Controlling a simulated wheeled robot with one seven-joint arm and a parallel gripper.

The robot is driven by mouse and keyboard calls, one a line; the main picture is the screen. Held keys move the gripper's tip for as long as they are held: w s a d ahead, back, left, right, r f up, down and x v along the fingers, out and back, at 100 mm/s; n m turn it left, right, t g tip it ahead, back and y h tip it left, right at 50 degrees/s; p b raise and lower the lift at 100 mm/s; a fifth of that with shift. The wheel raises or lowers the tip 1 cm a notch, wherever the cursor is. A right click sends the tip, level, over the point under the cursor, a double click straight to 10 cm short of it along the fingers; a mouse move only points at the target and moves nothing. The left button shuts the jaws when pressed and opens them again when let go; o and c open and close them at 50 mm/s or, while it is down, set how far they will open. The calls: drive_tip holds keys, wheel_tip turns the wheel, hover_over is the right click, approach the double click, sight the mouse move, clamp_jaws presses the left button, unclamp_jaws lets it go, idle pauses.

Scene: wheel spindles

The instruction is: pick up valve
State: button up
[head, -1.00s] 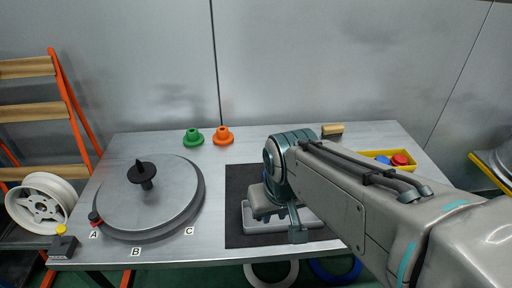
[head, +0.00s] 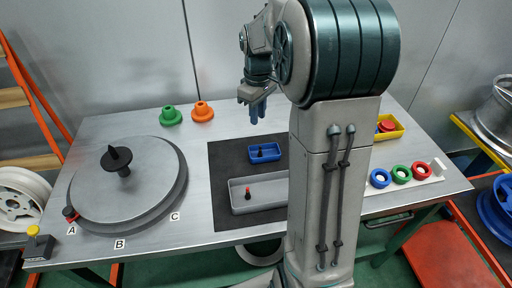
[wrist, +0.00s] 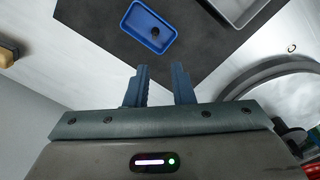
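A small black valve stem with a red top (head: 248,193) stands upright in the grey tray (head: 274,205) on the dark mat. A small black piece (head: 261,153) sits in the blue tray (head: 277,153) behind it; it also shows in the wrist view (wrist: 154,33). I cannot tell for sure whether that black piece is a valve too. My gripper (head: 257,114) is raised above the table, behind the blue tray in the picture, fingers pointing down. In the wrist view my gripper (wrist: 162,76) has its two blue fingers apart with nothing between them.
A grey turntable (head: 145,205) with a black spindle (head: 117,160) fills the table's left. Green (head: 171,116) and orange (head: 202,111) cones stand at the back. Coloured rings (head: 401,174) and a yellow bin (head: 389,130) are on the right. My arm hides the mat's right part.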

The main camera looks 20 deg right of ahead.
sight(260, 147)
drive_tip(key=f, duration=0.6)
drive_tip(key=w+d+f, duration=0.1)
drive_tip(key=f, duration=0.2)
drive_tip(key=shift+w+f, duration=0.1)
drive_tip(key=shift+f, duration=0.2)
drive_tip(key=f, duration=0.4)
drive_tip(key=shift+s+f, duration=0.1)
drive_tip(key=shift+s, duration=0.3)
drive_tip(key=shift+f, duration=0.45)
clamp_jaws()
